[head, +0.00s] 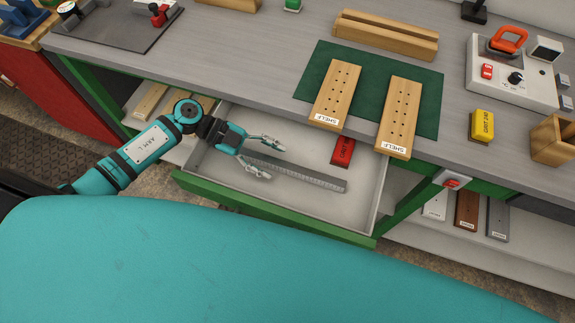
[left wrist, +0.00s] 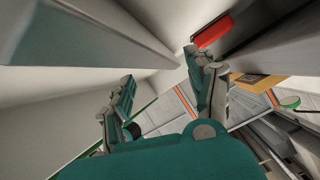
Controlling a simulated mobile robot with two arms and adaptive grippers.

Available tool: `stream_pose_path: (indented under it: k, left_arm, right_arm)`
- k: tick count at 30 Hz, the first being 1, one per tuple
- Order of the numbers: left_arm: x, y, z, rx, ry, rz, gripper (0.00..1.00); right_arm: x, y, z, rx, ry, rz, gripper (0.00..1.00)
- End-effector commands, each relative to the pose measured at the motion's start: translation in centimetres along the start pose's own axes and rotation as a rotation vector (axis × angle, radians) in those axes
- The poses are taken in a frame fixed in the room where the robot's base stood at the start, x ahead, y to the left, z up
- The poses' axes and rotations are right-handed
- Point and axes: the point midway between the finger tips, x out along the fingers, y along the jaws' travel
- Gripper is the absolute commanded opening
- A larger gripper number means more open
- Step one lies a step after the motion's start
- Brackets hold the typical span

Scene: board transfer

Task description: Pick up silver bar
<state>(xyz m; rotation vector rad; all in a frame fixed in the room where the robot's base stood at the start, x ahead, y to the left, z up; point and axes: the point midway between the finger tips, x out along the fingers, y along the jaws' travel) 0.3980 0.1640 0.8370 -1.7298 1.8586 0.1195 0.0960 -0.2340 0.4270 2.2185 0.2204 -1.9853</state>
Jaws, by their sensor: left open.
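The silver bar (head: 310,177), long, flat and grey with small marks along it, lies in the open drawer (head: 212,183) under the bench. My left gripper (head: 269,158) is open over the drawer, at the bar's left end. In the head view its two fingers appear on either side of the bar, and the gripper partly covers that end. I cannot tell how high the fingers are above it. The left wrist view shows the open fingers (left wrist: 165,90) with nothing clearly between them. My right gripper is not in view.
A red block (head: 343,151) lies in the drawer near its back; it also shows in the left wrist view (left wrist: 212,30). Two wooden shelf boards (head: 336,95) (head: 398,115) lie on a green mat (head: 430,95) above, overhanging the drawer. The drawer's front edge is green.

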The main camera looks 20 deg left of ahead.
Motion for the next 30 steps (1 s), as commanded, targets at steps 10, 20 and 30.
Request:
stream_pose_path:
  k: [10,20,30]
  left_arm:
    - [4.2,-0.1,-0.1,0.001,0.001,-0.002,0.57]
    - [4.2,-0.1,-0.1,0.001,0.000,-0.002,0.41]
    - [4.2,-0.1,0.0,0.001,-0.001,-0.001,0.00]
  right_arm:
    - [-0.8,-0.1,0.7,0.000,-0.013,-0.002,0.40]
    - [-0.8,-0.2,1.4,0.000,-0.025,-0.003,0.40]
    - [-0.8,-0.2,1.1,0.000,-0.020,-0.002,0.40]
